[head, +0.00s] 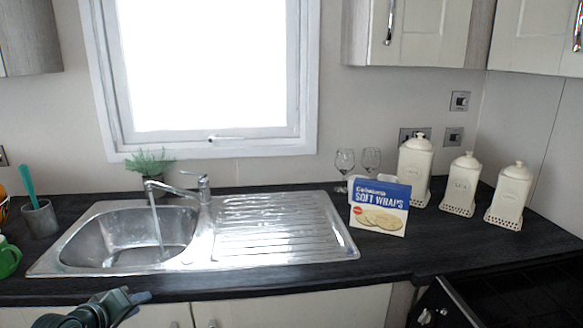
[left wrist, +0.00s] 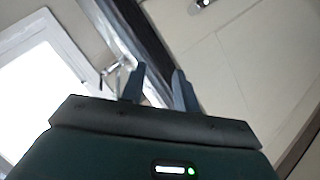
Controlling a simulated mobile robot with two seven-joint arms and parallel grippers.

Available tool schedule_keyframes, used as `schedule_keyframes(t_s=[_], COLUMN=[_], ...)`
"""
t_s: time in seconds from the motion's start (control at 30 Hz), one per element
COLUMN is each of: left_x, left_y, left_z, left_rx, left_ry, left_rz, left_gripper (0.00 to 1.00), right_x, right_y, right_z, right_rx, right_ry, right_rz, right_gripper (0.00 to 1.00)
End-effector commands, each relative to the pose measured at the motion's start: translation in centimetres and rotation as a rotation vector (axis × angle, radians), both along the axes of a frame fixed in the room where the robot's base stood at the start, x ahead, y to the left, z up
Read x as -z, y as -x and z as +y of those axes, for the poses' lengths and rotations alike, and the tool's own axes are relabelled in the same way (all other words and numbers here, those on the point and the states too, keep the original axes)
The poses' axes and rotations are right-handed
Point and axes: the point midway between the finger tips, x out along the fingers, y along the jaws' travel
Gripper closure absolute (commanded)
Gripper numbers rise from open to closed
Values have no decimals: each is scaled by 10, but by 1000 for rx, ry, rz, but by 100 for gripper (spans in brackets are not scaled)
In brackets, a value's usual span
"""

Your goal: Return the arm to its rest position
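My left gripper (head: 128,298) shows at the bottom left of the head view, in front of the worktop's front edge and below the sink (head: 130,237). In the left wrist view its two fingers (left wrist: 159,85) stand apart with nothing between them, so it is open and empty. Part of my left arm is cut off by the bottom of the head view. My right gripper is in neither view.
The dark worktop (head: 300,279) carries a soft wraps box (head: 379,207), white canisters (head: 461,183), wine glasses (head: 344,162), a plant (head: 150,163), a grey cup (head: 39,220) and a green mug (head: 9,258). The tap (head: 203,187) stands behind the sink. Cupboard fronts (head: 300,308) lie below.

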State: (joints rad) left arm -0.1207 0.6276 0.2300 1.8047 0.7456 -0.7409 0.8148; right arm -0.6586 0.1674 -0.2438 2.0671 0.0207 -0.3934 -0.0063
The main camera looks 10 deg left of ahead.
Motion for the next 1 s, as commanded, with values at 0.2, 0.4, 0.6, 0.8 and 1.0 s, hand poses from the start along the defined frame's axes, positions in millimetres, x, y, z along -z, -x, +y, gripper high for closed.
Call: schedule_keyframes(t_s=[0.2, 0.4, 0.6, 0.8, 1.0], left_x=[101, 136, 133, 130, 130], left_y=[72, 148, 190, 197, 197], left_z=[-113, -220, -282, -294, -293], left_rx=[294, 570, 713, 742, 741], left_ry=[-305, -558, -710, -749, -747], left_rz=[69, 23, -49, -69, -67], left_gripper=[69, 69, 69, 69, 69], right_x=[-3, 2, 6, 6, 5], right_y=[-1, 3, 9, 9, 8], right_z=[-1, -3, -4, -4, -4], right_rx=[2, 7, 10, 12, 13], right_ry=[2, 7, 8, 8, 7], right_rz=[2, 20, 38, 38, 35], right_gripper=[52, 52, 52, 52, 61])
